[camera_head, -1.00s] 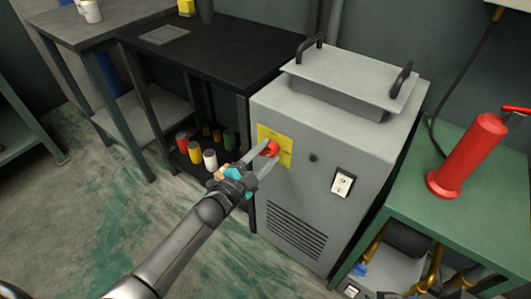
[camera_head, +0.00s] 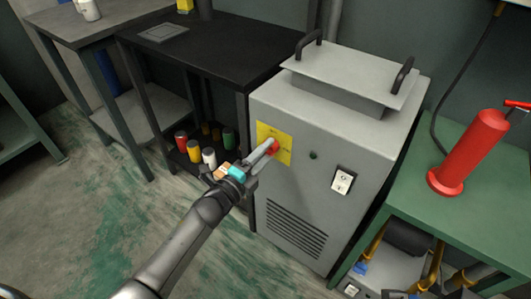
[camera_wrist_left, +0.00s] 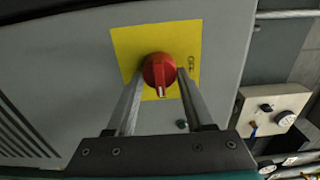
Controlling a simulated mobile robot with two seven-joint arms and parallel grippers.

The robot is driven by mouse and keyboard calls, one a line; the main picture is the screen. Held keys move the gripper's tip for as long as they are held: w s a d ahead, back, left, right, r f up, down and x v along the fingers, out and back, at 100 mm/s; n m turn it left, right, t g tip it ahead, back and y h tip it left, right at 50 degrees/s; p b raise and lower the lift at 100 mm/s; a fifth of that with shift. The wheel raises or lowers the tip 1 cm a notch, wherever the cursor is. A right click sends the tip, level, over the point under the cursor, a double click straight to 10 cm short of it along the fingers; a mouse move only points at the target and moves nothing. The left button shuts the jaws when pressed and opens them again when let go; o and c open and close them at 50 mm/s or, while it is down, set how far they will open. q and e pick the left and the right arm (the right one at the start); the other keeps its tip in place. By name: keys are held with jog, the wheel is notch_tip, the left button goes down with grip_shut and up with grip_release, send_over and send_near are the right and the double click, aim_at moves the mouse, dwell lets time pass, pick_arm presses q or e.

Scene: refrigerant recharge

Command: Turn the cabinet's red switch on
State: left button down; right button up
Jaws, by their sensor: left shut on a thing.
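The grey cabinet (camera_head: 320,118) stands in the middle of the head view. Its red rotary switch (camera_head: 272,146) sits on a yellow plate (camera_head: 284,155) on the front face. In the left wrist view the red switch (camera_wrist_left: 159,70) lies between the two fingers, its white-marked pointer toward the wrist. The yellow plate (camera_wrist_left: 130,45) is behind it. My left gripper (camera_head: 268,148) is shut on the red switch, and its fingers partly hide it in the head view. My right gripper is not in view.
A small dark green button (camera_head: 313,155) and a black-framed outlet panel (camera_head: 342,181) are right of the switch. Several cans (camera_head: 209,156) sit under the black table (camera_head: 215,50). Open floor lies at left.

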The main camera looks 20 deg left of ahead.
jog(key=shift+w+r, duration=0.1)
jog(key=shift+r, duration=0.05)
pick_arm(q)
jog(key=shift+c, duration=1.4)
grip_release()
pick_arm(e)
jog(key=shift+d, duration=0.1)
pick_arm(q)
jog(key=shift+s+a, duration=0.1)
jog(key=shift+s, duration=0.2)
jog(key=p+v, duration=0.4)
jog(key=v, duration=1)
jog(key=shift+s, duration=0.3)
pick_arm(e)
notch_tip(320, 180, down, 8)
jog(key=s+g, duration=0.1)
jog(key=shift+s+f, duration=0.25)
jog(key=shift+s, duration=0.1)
pick_arm(q)
jog(key=shift+a, duration=0.1)
